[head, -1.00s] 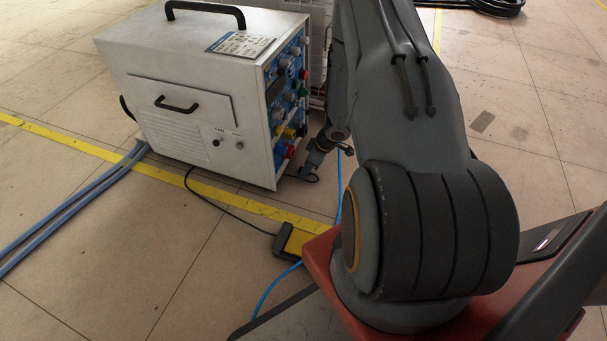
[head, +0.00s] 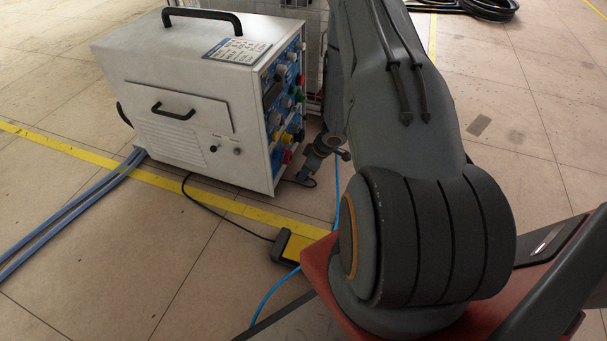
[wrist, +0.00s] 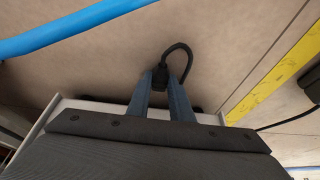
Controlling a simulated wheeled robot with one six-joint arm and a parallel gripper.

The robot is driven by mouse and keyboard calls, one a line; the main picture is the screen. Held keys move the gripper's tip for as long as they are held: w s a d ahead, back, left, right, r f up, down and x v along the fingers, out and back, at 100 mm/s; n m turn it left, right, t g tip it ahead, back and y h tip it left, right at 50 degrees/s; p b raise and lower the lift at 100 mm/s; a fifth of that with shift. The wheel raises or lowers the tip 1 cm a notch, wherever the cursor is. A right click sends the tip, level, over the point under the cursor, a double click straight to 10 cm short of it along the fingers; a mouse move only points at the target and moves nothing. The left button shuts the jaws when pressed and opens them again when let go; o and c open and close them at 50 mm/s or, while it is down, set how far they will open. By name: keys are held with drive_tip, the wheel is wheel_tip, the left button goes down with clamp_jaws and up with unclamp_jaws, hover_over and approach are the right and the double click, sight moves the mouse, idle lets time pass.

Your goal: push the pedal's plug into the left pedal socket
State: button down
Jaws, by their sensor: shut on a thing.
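The white heater cabinet (head: 185,95) stands on the floor, its blue control panel (head: 283,105) facing right and seen at a steep slant. My gripper (head: 303,178) is low beside the panel's bottom corner. In the wrist view, my gripper (wrist: 160,84) is shut on the pedal's black plug (wrist: 159,74), and the black cable (wrist: 190,56) loops out from it. The pedal (head: 289,245), yellow and black, lies on the floor. I cannot make out the left pedal socket or tell whether the plug touches it.
A blue hose (head: 268,298) runs along the floor and also crosses the wrist view (wrist: 60,32). Blue-grey cables (head: 70,215) lie at the left. A yellow floor stripe (head: 80,153) passes under the cabinet's near side. A black coiled cable (head: 490,8) lies far off.

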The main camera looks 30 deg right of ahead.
sight(299, 173)
drive_tip(key=shift+r+p, duration=0.35)
drive_tip(key=shift+r, duration=0.15)
wheel_tip(299, 173, up, 3)
drive_tip(key=shift+f+p, duration=0.15)
drive_tip(key=shift+p, duration=0.85)
drive_tip(key=s+d+p, duration=0.2)
drive_tip(key=s+d, duration=0.1)
drive_tip(key=s, duration=0.1)
drive_tip(key=s+d+p, duration=0.1)
drive_tip(key=s+d, duration=0.3)
drive_tip(key=s, duration=0.1)
drive_tip(key=s+d+p, duration=0.2)
drive_tip(key=s+d, duration=0.1)
drive_tip(key=s, duration=0.2)
drive_tip(key=shift+s+d+f+p, duration=0.15)
drive_tip(key=shift+s+d+p, duration=0.1)
drive_tip(key=shift+d+p, duration=0.1)
